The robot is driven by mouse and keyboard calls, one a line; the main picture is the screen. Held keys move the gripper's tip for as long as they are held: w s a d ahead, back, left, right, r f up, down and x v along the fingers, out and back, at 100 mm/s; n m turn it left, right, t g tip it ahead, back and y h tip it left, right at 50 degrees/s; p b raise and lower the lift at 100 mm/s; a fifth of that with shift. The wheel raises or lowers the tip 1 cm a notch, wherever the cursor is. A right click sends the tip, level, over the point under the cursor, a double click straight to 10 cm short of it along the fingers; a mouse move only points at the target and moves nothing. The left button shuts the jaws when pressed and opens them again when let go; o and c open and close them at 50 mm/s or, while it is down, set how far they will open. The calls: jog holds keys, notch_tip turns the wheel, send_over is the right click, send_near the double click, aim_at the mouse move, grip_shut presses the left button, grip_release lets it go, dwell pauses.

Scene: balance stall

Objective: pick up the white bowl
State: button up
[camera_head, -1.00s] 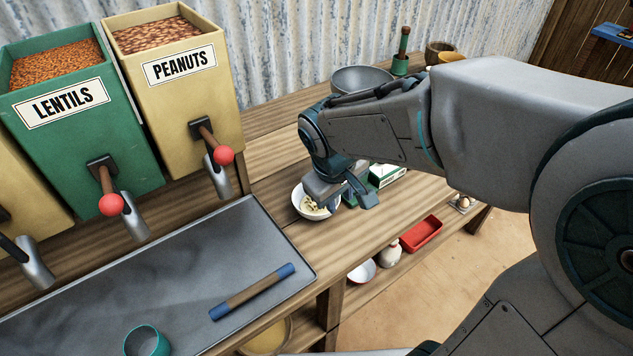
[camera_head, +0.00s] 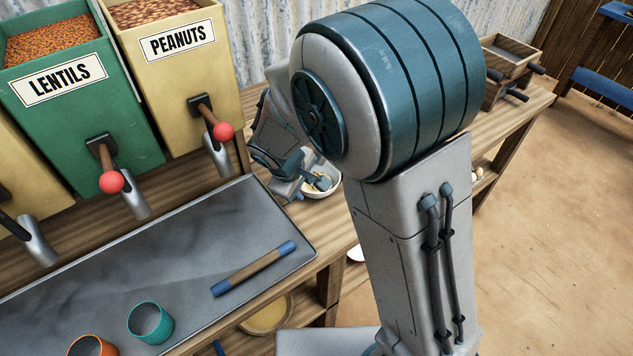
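The white bowl (camera_head: 327,193) stands on the wooden counter to the right of the metal tray, with pale pieces of food inside it. My arm and gripper cover its left and upper parts. My gripper (camera_head: 304,187) is at the left side of the bowl, with one finger over the bowl's inside and the other parts near its left rim. Whether the fingers touch the rim or are closed on it is too small to tell.
The metal tray (camera_head: 190,260) holds a blue-ended rod (camera_head: 253,269), a teal cup (camera_head: 150,323) and an orange cup (camera_head: 92,346). The lentils bin (camera_head: 85,120) and peanuts bin (camera_head: 178,80) stand behind, with red-knobbed levers. Wooden boxes (camera_head: 510,55) stand far right.

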aim_at(308, 192)
jog(key=shift+w+p+x, duration=0.15)
jog(key=shift+x, duration=1.25)
jog(key=shift+w+p+x, duration=0.1)
jog(key=shift+p+x, duration=0.05)
jog(key=shift+x, duration=1.2)
jog(key=shift+d+r, duration=0.15)
grip_shut()
